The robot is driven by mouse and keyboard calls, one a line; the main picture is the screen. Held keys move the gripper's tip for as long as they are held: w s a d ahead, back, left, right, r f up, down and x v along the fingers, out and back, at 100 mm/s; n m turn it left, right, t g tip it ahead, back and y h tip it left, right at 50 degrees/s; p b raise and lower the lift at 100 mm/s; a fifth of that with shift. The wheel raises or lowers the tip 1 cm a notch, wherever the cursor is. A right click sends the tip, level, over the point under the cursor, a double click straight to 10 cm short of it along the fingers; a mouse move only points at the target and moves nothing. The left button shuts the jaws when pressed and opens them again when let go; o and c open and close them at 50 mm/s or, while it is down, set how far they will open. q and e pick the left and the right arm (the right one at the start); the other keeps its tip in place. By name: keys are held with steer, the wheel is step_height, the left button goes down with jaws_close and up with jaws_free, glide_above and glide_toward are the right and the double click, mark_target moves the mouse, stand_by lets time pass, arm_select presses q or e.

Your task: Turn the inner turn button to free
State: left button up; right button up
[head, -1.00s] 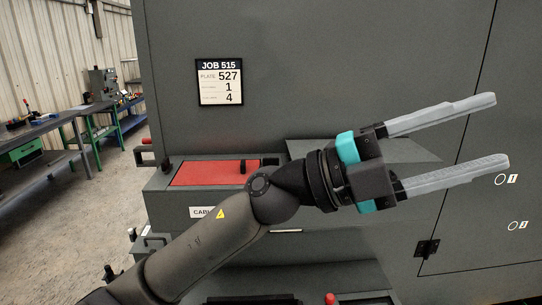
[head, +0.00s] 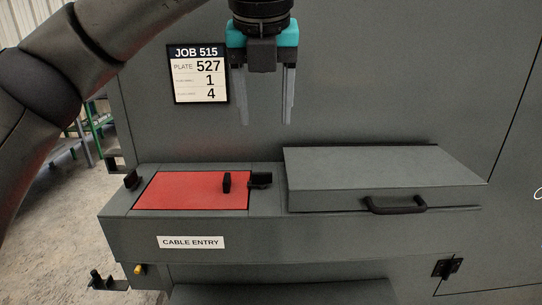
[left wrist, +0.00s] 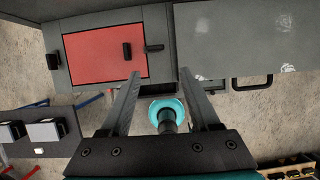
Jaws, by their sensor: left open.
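A red plate (head: 180,190) lies in the top of the cable entry ledge, with an upright black knob (head: 227,182) on it. A black turn button (head: 260,180) sits at its right edge and lies crosswise, its left end at the plate's edge. Another black turn button (head: 132,180) is at the left. The left wrist view shows the right-hand button (left wrist: 154,48) and the left one (left wrist: 52,62). My left gripper (head: 265,115) is open and empty, pointing down above and apart from the right-hand button. My right gripper is not in view.
A grey lidded box (head: 380,172) with a black handle (head: 396,206) stands right of the red plate. The cabinet wall carries a job sign (head: 198,73) behind the gripper. A CABLE ENTRY label (head: 190,242) is on the ledge's front. The space above the plate is clear.

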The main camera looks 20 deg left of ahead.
arm_select(q)
glide_toward(262, 173)
steer(key=x, duration=0.7)
steer(key=shift+f, duration=0.35)
steer(key=shift+w+a+f, duration=0.1)
steer(key=shift+w+f, duration=0.15)
steer(key=shift+f, duration=0.3)
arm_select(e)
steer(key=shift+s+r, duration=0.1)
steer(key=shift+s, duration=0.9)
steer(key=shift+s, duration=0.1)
arm_select(q)
steer(key=shift+c, duration=0.4)
jaws_close()
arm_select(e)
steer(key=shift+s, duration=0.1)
